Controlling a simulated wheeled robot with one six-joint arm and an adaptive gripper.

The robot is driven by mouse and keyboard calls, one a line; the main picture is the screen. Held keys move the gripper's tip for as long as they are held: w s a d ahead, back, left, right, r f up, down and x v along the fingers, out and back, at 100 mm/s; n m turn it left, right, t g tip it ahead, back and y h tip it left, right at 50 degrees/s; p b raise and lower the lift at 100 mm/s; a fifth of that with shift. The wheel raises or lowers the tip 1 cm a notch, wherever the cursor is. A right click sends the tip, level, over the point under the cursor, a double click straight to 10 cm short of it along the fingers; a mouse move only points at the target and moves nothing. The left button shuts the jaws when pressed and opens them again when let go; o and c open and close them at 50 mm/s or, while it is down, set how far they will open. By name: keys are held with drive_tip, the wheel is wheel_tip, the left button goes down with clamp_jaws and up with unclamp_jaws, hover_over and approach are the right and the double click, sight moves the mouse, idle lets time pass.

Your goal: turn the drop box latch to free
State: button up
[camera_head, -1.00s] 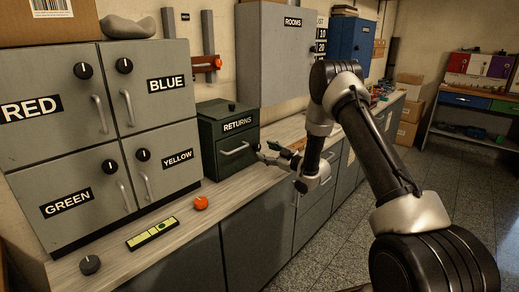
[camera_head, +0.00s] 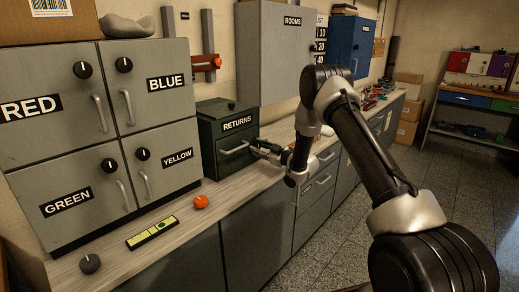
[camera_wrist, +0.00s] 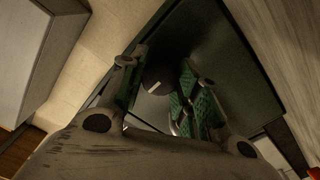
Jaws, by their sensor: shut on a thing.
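The dark green drop box (camera_head: 211,153), labelled RETURNS, stands on the counter right of the grey key cabinets. Its front has a pale bar handle (camera_head: 233,149). My gripper (camera_head: 254,147) is at the right part of this front, beside the handle's right end. In the wrist view, a dark round latch knob (camera_wrist: 157,78) with a short white mark sits between my two green-padded fingers. My gripper is shut on this knob. In the head view my fingers hide the knob. I cannot tell which setting the white mark points to.
Grey cabinets labelled RED, BLUE, GREEN and YELLOW (camera_head: 177,158) stand at left, with black knobs. An orange knob (camera_head: 201,202), a yellow-green strip (camera_head: 152,232) and a dark knob (camera_head: 90,263) lie on the counter (camera_head: 180,209). A ROOMS cabinet (camera_head: 272,60) hangs behind my arm.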

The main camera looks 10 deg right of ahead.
drive_tip(key=shift+m, duration=0.3)
drive_tip(key=m, duration=0.8)
drive_tip(key=shift+m, duration=0.4)
drive_tip(key=m, duration=0.4)
drive_tip(key=shift+m, duration=2.2)
drive_tip(key=o, duration=1.1)
drive_tip(key=shift+c, duration=0.2)
